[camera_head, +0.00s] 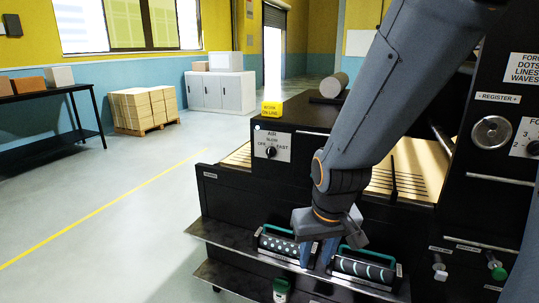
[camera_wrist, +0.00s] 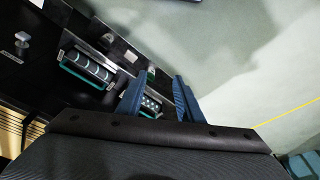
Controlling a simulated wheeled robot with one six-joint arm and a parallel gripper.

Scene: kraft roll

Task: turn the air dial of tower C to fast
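A black air dial (camera_head: 270,152) sits on a white plate on the front of the dark machine in the head view. The plate reads AIR, with FAST at its right. The way the pointer faces is too small to tell. No tower letter is readable beside it. My gripper (camera_head: 317,255) is below and right of the dial, pointing down in front of the lower shelf and apart from the dial. In the wrist view my gripper (camera_wrist: 158,93) shows two blue fingers spread, with nothing held between them. The dial does not show in the wrist view.
A register knob (camera_head: 491,132) and another dial (camera_head: 533,148) are at the right. A yellow sign (camera_head: 272,109) stands above the air dial.

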